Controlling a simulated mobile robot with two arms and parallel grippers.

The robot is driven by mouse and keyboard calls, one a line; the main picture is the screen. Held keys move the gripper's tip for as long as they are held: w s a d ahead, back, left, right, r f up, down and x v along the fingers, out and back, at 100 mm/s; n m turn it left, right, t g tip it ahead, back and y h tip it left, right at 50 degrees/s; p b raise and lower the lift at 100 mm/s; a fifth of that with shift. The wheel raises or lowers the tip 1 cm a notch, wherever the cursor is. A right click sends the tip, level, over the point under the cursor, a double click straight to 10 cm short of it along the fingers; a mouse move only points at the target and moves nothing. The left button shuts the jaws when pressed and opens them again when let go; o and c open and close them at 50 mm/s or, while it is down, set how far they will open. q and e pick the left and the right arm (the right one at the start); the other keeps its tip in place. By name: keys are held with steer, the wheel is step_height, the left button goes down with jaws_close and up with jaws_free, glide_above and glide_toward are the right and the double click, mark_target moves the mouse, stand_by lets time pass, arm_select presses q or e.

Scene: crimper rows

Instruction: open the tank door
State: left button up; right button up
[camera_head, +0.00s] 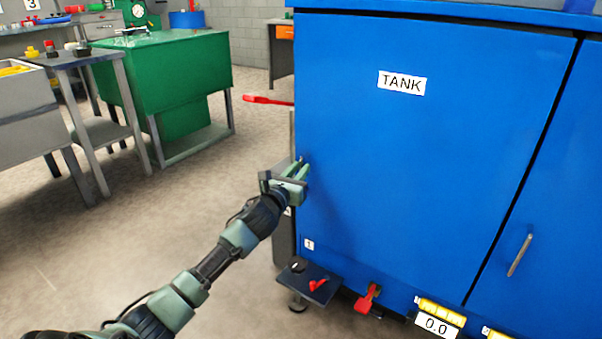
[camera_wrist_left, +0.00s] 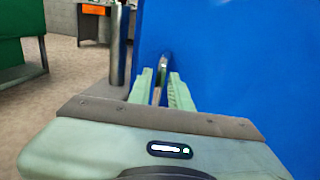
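The tank door (camera_head: 430,150) is a large blue panel with a white TANK label, and it looks closed, flush with the blue cabinet. My left gripper (camera_head: 299,168) is at the door's left edge. In the left wrist view my left gripper (camera_wrist_left: 161,82) has its two pale green fingers apart. A thin metal door handle (camera_wrist_left: 162,64) stands between them, with a gap seen on the right side. In the head view the handle is mostly hidden by the gripper. My right gripper is not in view.
A neighbouring blue door with its own metal handle (camera_head: 520,255) is at right. A small dark shelf (camera_head: 305,280), a red lever (camera_head: 367,298) and a 0.0 display (camera_head: 437,325) sit below. A green workbench (camera_head: 170,80) stands at left. The floor between is clear.

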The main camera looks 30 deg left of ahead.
arm_select(q)
steer(key=shift+w+a, duration=0.15)
steer(key=shift+w, duration=0.6)
jaws_close()
stand_by(0.9)
